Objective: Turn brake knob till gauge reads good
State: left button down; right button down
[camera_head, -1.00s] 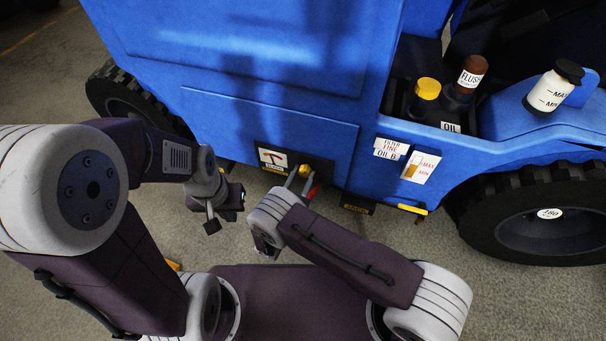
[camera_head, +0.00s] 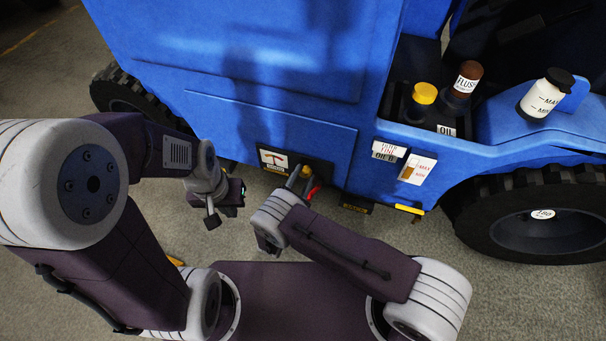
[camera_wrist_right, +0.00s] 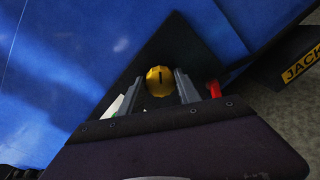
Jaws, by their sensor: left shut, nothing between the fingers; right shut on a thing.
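The brake knob (camera_head: 305,171) is a small yellow knob low on the blue vehicle's side. In the right wrist view the knob (camera_wrist_right: 159,82) is round and ribbed with a dark upright mark on its face. My right gripper (camera_head: 300,176) is shut on it, one finger on each side. A white gauge plate (camera_head: 273,160) with a red T-shaped mark sits just left of the knob; its reading is too small to make out. My left gripper (camera_head: 212,220) is shut and empty, left of the knob and apart from the vehicle.
A red part (camera_head: 312,192) sits close to the right of the knob. A black-and-yellow jack label (camera_head: 355,207) is further right.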

pick_arm(q)
jog(key=shift+r, duration=0.35)
pick_arm(e)
jog(key=shift+m, duration=0.6)
jog(key=c, duration=0.9)
grip_release()
jog(key=shift+o, duration=0.2)
